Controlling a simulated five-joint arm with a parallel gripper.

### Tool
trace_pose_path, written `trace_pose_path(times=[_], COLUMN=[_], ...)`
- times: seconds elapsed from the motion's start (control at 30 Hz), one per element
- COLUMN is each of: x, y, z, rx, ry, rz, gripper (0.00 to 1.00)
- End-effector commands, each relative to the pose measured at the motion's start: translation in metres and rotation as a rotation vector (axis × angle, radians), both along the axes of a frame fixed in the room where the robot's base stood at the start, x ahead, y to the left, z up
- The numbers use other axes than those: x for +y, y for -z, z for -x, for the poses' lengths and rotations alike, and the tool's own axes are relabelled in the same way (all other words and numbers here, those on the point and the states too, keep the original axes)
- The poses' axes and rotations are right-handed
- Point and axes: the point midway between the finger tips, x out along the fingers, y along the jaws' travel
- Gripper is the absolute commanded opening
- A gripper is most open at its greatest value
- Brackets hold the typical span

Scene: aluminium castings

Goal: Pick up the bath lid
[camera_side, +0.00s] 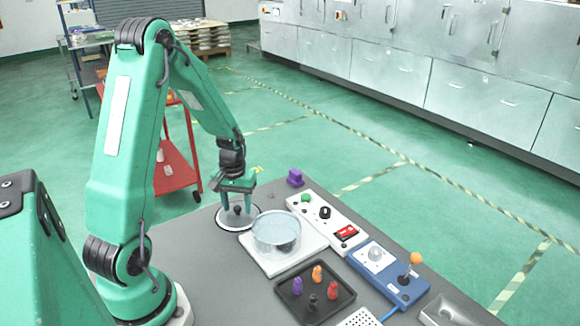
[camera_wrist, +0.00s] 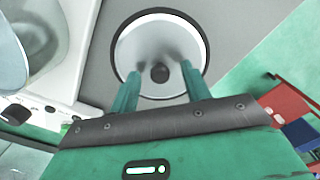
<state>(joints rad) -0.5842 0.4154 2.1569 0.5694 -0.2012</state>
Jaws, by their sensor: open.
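The bath lid (camera_side: 238,224) is a pale round disc with a dark rim and a black knob, lying flat on the grey table. In the wrist view the lid (camera_wrist: 158,36) is near the top middle, its knob (camera_wrist: 160,73) between my fingers. My gripper (camera_side: 236,207) points down over the lid, its fingers on either side of the knob. In the wrist view my gripper (camera_wrist: 160,70) is open, with gaps between fingers and knob. Whether the fingertips touch the lid cannot be told.
A clear glass bath (camera_side: 277,230) stands on a white base (camera_side: 267,263) close to the lid's right. A dark tray (camera_side: 283,291) with several small coloured pieces lies in front. White (camera_side: 340,222) and blue (camera_side: 385,262) control boxes stand farther right. The table's far edge is close behind the lid.

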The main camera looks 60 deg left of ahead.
Motion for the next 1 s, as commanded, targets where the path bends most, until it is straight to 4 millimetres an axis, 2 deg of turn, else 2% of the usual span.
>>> trace_pose_path(times=[0.4,0.47,0.6,0.67,1.0], x=[0.0001,0.0001,0.0001,0.0001,0.0001], y=[-0.0003,-0.0003,-0.0004,-0.0004,-0.002], z=[-0.0001,-0.0001,-0.0001,-0.0001,-0.0003], rx=[0.0,0.0,0.0,0.0,-0.001], ry=[0.0,0.0,0.0,0.0,0.0], rz=[0.0,0.0,0.0,0.0,-0.001], gripper=[0.47,0.38,0.1,0.0,0.0])
